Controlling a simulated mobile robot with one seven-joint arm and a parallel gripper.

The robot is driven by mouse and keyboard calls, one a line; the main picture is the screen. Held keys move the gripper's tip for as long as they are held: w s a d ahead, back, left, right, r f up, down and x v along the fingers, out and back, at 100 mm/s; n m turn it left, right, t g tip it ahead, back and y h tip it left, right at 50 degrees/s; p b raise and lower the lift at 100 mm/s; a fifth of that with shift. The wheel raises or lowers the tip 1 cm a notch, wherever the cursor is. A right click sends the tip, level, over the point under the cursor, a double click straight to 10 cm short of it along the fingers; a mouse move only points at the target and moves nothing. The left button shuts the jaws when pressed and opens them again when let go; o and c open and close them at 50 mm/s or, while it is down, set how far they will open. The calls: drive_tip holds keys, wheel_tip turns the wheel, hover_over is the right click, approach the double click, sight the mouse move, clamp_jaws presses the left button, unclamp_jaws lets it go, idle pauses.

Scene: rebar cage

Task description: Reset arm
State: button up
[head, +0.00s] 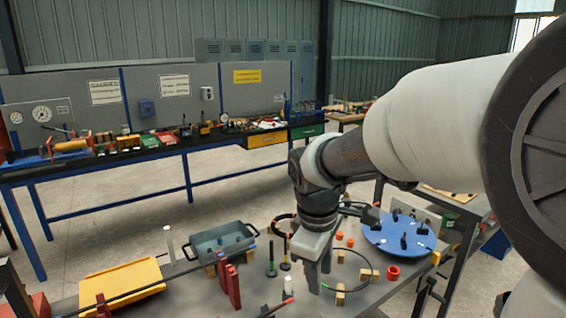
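My arm reaches in from the right of the head view and bends down over the grey worktable (376,298). My gripper (318,284) points down over the middle of this table, close to a dark ring (350,290). Its fingers show as pale grey blocks, seen nearly edge-on. The gap between them is not clear, and I see nothing held. I cannot tell whether the fingertips touch the table.
A blue round plate (400,236) with black pieces lies right of my gripper. Left are red blocks (232,286), a grey-green bin (222,242) and a yellow tray (122,282). Small wooden and orange blocks stand close by. A long workbench (150,150) stands behind.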

drive_tip(key=s+d+r+m+t+p, duration=0.1)
drive_tip(key=s+d+r+m, duration=0.1)
drive_tip(key=s+r+m, duration=0.1)
drive_tip(key=s+d+r+m+t+p, duration=0.1)
drive_tip(key=s+d+r+m, duration=0.1)
drive_tip(key=s+m, duration=0.3)
drive_tip(key=s+d+r+m+t+y+p, duration=0.1)
drive_tip(key=s+r+m, duration=0.3)
drive_tip(key=s, duration=0.4)
drive_tip(key=shift+d+r, duration=0.6)
drive_tip(key=shift+d, duration=0.2)
